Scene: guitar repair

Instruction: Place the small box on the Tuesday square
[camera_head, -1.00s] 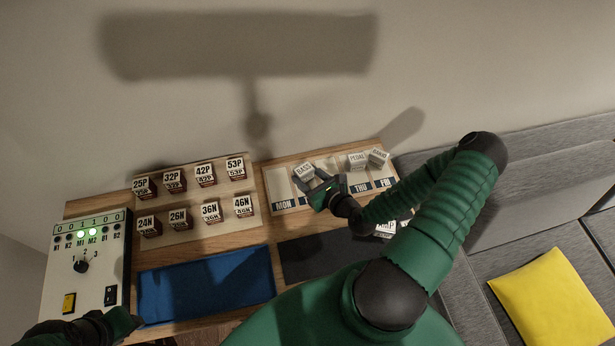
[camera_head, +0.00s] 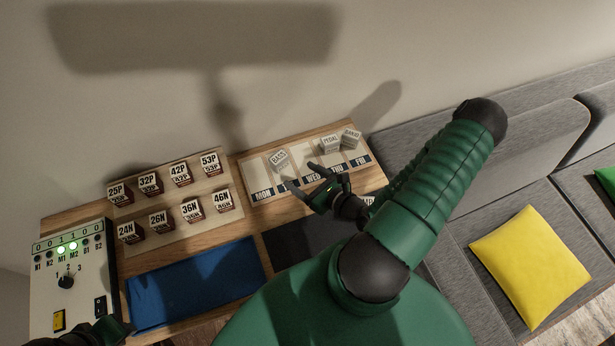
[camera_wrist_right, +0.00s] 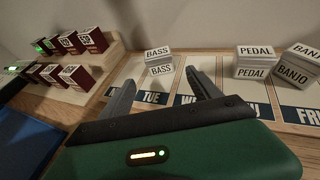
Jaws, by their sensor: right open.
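A small white box labelled BASS (camera_head: 280,160) stands upright on the day board (camera_head: 258,173). In the right wrist view the BASS box (camera_wrist_right: 159,62) stands just behind the TUE label (camera_wrist_right: 150,97), within that column's pale square. My right gripper (camera_head: 302,174) is open and empty, in front and to the right of the box, apart from it. In the right wrist view its two fingers (camera_wrist_right: 160,84) point toward the box with a gap between. My left gripper (camera_head: 112,328) is at the bottom left beside the control box, and its jaws are unclear.
White boxes PEDAL (camera_head: 330,144) and BANJO (camera_head: 351,137) stand at the board's right. Several numbered dark-red boxes (camera_head: 180,175) fill the left rack. A blue mat (camera_head: 195,285), a dark mat (camera_head: 300,235) and a switch panel (camera_head: 70,280) lie nearer. A grey sofa (camera_head: 480,160) is right.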

